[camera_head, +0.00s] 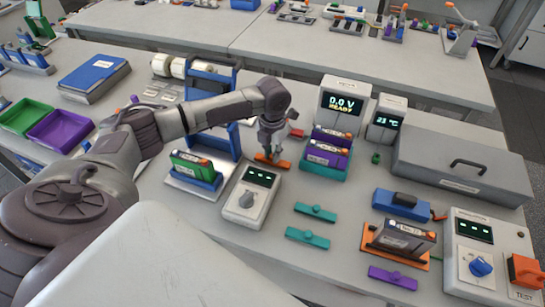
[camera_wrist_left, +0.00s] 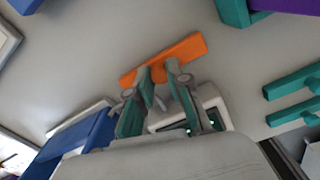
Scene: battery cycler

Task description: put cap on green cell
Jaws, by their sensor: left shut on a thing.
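My left gripper (camera_head: 270,154) is shut on an orange bar-shaped cap (camera_head: 273,161), low over the table behind that device. In the left wrist view the orange cap (camera_wrist_left: 164,59) lies across the tips of my left gripper (camera_wrist_left: 160,72). I cannot tell whether the cap still touches the table. Two teal caps (camera_head: 308,238) lie right of the dial device, and a purple cap (camera_head: 393,278) lies at the front right. My right gripper is not in view.
A teal holder with purple cells (camera_head: 325,155) is close right of the gripper. A blue rack (camera_head: 214,75) stands behind my arm. A grey case (camera_head: 455,165) is at the right.

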